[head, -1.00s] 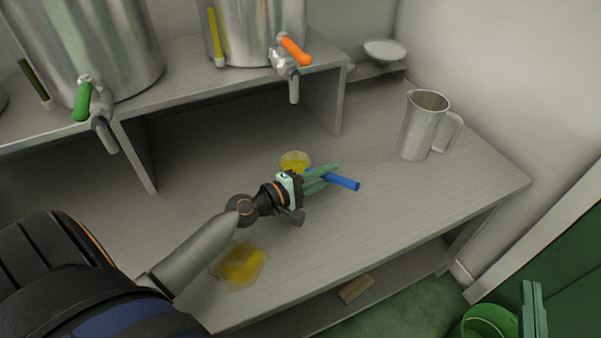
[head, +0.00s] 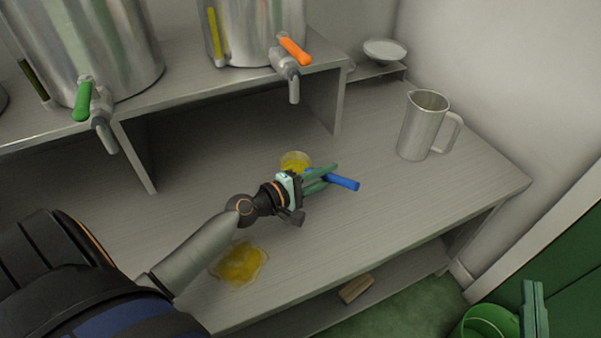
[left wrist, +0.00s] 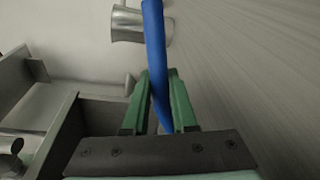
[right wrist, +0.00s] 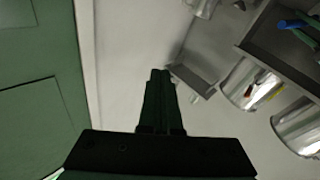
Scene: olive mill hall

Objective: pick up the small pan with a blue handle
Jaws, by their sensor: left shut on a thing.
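The small pan's blue handle (head: 343,182) shows in the head view on the grey bench, pointing right. A small round yellow patch (head: 295,160) lies at the handle's far end; my gripper partly covers this area, so I cannot clearly tell the pan's body. My left gripper (head: 322,178) is shut on the handle, low over the bench. In the left wrist view, the blue handle (left wrist: 155,60) runs between the green fingers (left wrist: 160,100). My right gripper (right wrist: 160,75) appears shut and empty, away from the pan.
A metal jug (head: 423,128) stands right of the pan. Steel tanks with a green tap (head: 84,100) and an orange tap (head: 292,52) stand on the raised shelf behind. A yellow puddle (head: 240,264) lies on the bench front. A green bucket (head: 487,323) is at lower right.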

